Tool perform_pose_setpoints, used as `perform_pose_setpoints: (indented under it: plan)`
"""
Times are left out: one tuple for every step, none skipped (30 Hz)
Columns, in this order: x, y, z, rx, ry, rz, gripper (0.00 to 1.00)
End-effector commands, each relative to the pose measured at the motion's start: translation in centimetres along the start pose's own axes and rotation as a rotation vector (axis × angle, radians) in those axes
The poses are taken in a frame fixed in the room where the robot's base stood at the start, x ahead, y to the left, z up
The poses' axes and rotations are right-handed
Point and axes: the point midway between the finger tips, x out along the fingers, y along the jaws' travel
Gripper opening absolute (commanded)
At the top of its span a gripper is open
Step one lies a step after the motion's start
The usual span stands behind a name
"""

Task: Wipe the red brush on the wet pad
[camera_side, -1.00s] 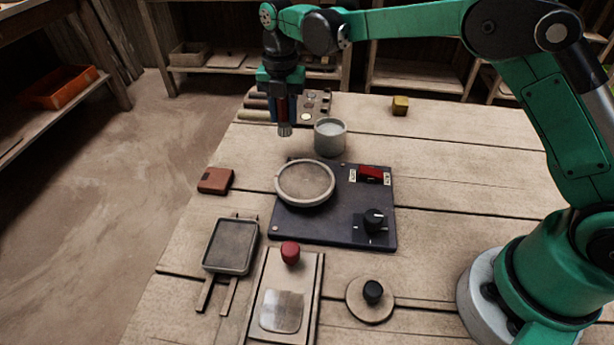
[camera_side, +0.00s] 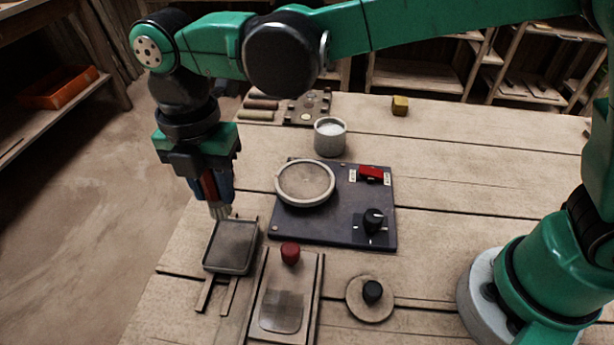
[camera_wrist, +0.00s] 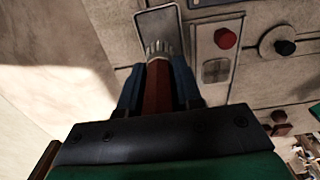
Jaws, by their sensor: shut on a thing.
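My gripper (camera_side: 215,188) is shut on the red brush (camera_side: 208,186), which points down with its pale bristles lowest. In the side view the bristles are at the far edge of a dark, rimmed square pad (camera_side: 231,247), which looks like the wet pad. The wrist view shows the red brush handle (camera_wrist: 157,88) between the blue fingers. There the bristles overlap the near end of the pad (camera_wrist: 158,22). I cannot tell whether the bristles touch the pad or hover over it.
A wooden board (camera_side: 260,318) with a red knob (camera_side: 290,253) stands right of the pad. Behind it is a dark panel (camera_side: 340,232) with a round dish (camera_side: 305,203), red switch and black dial.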

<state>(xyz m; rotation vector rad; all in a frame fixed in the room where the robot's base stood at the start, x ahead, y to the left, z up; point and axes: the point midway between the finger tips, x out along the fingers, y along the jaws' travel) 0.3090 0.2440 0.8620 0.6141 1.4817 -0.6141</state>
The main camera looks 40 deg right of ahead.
Motion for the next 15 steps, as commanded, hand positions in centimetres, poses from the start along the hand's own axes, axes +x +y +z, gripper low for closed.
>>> perform_pose_setpoints:
  plan:
    - [0.1,-0.1,-0.4,-0.002,0.000,0.000,0.00]
    - [0.3,-0.1,-0.6,-0.001,0.000,0.000,0.00]
    - [0.5,-0.1,-0.6,0.000,0.000,0.000,0.00]
    - [0.7,-0.1,-0.6,0.000,0.000,0.000,0.00]
    - [1.0,-0.1,-0.6,0.000,0.000,0.000,0.00]
    - [1.4,-0.1,-0.6,0.000,0.000,0.000,0.00]
    - [1.7,-0.1,-0.6,0.000,0.000,0.000,0.00]
    - [2.0,-0.1,-0.6,0.000,0.000,0.000,0.00]
    - [2.5,-0.1,-0.6,0.000,0.000,0.000,0.00]
    - [2.8,-0.1,-0.6,0.000,0.000,0.000,0.00]
    - [3.1,-0.1,-0.6,0.000,0.000,0.000,0.00]
    - [3.6,-0.1,-0.5,0.000,0.000,0.000,0.00]
    - [3.9,-0.1,-0.5,0.000,0.000,0.000,0.00]
    - [4.2,-0.1,-0.5,0.000,0.000,0.000,0.00]
    - [4.6,-0.1,-0.5,0.000,0.000,0.000,0.00]
